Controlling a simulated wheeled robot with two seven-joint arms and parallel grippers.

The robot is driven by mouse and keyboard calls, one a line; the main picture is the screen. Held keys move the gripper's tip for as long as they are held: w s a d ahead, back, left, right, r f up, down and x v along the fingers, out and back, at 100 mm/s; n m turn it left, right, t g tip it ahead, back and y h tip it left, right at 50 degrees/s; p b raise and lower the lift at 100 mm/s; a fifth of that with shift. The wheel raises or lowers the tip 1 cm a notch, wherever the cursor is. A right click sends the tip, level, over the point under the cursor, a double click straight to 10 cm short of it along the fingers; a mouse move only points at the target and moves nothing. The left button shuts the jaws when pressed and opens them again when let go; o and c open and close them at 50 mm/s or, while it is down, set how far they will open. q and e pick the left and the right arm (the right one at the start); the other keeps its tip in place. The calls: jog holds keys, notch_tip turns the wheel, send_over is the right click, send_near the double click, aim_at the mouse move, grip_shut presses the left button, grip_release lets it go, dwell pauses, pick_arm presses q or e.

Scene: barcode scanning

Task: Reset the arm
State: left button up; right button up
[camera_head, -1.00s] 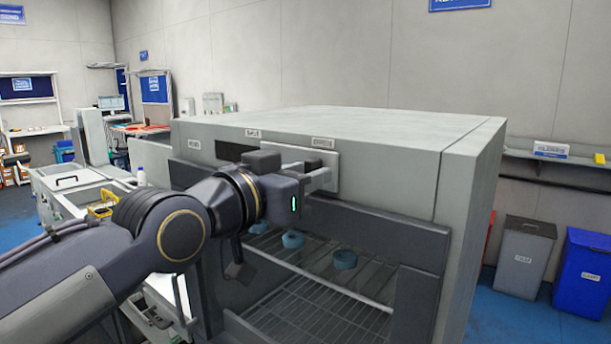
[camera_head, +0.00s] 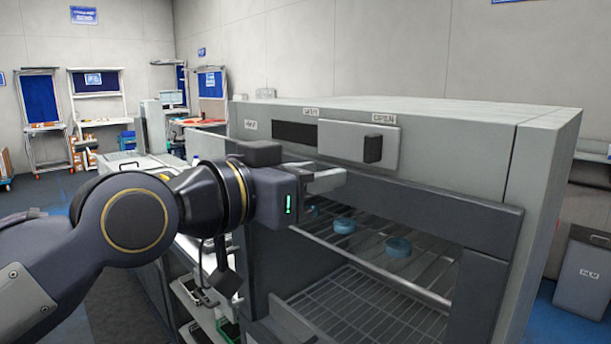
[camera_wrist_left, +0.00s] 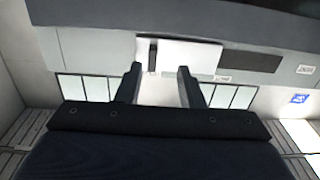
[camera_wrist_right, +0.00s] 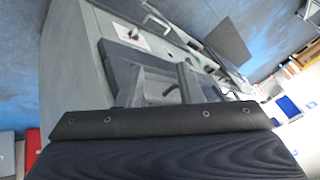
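My left gripper (camera_head: 328,180) is in front of the grey oven-like machine (camera_head: 545,160), below and left of the dark handle (camera_head: 373,149) on its upper front panel. It is apart from the handle. In the left wrist view its two fingers (camera_wrist_left: 160,82) stand apart with nothing between them, and the white panel with the dark handle (camera_wrist_left: 153,54) lies beyond. My right gripper shows only in the right wrist view, where its fingers (camera_wrist_right: 157,85) stand apart with nothing clearly held. The right arm is not seen in the head view.
The machine's front is open, with blue round pieces (camera_head: 398,247) on its upper wire rack and a lower rack (camera_head: 365,310) below. A grey bin (camera_head: 585,272) stands at the right. Workbenches and a monitor (camera_head: 171,98) are at the back left.

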pick_arm(q)
jog(key=s+a+f+n+g+y, duration=0.1)
jog(key=s+a+f+n+y, duration=0.2)
jog(key=a+f, duration=0.8)
jog(key=s+a+f+n+g+y, duration=0.1)
jog(key=a+f+n+y, duration=0.35)
jog(key=a+f, duration=0.55)
jog(key=s+a+f+n+g+y, duration=0.1)
jog(key=s+a+f+n, duration=0.1)
jog(key=s+f, duration=0.4)
jog(key=s+a+f+n+g+y, duration=0.1)
jog(key=s+a+f+n+g, duration=0.1)
jog(key=s+f, duration=0.5)
notch_tip(320, 180, down, 6)
jog(key=shift+a+r+g, duration=0.1)
jog(key=shift+a+g, duration=0.15)
jog(key=shift+g, duration=0.05)
